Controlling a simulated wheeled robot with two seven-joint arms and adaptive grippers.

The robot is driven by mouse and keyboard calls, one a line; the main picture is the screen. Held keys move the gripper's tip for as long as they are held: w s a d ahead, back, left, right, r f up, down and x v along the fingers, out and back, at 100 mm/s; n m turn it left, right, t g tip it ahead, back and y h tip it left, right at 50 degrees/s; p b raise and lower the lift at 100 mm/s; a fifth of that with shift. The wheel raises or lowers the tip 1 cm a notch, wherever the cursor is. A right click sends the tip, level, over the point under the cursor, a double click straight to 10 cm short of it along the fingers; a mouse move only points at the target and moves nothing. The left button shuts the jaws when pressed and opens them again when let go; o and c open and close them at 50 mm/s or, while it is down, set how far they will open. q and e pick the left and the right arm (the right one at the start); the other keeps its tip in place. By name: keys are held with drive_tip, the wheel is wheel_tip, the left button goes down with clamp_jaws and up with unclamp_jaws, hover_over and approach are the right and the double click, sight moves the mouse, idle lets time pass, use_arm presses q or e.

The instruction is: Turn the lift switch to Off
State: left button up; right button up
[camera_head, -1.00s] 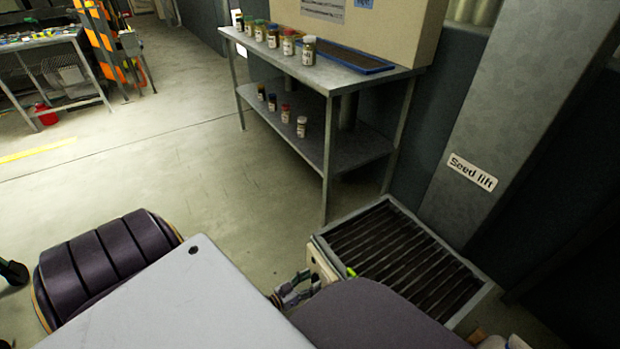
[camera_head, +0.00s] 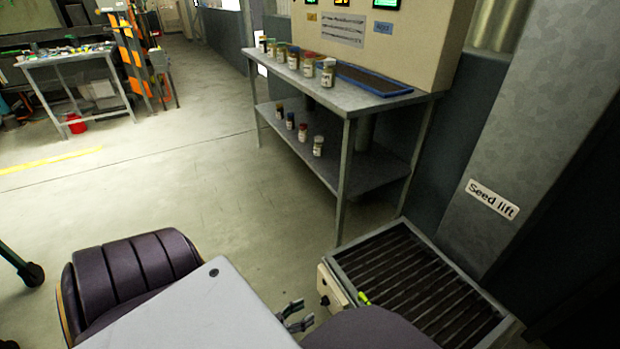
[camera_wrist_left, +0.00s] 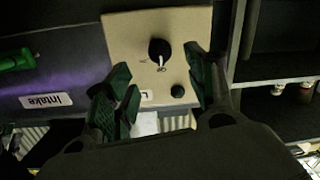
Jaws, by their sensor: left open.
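The lift switch is a black round knob (camera_wrist_left: 159,50) on a beige panel (camera_wrist_left: 120,30) in the left wrist view. Its white pointer mark points down in that picture, near small lettering too small to read surely. A second small dark round knob or button (camera_wrist_left: 178,91) sits below it. In the head view the beige switch box (camera_head: 335,287) is on the near side of the grated hopper. My left gripper (camera_head: 299,317) is just left of and below the box, apart from it. In the left wrist view its open fingers (camera_wrist_left: 160,88) frame the panel below the knob, empty.
The dark grated hopper (camera_head: 420,283) has a green handle (camera_head: 364,298) beside the box. A "Seed lift" column (camera_head: 515,140) rises behind it. A metal table with jars (camera_head: 345,98) stands beyond.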

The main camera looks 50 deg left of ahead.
use_arm(q)
drive_tip(key=shift+v, duration=2.3)
drive_tip(key=shift+s+f, duration=0.1)
drive_tip(key=shift+s, duration=0.05)
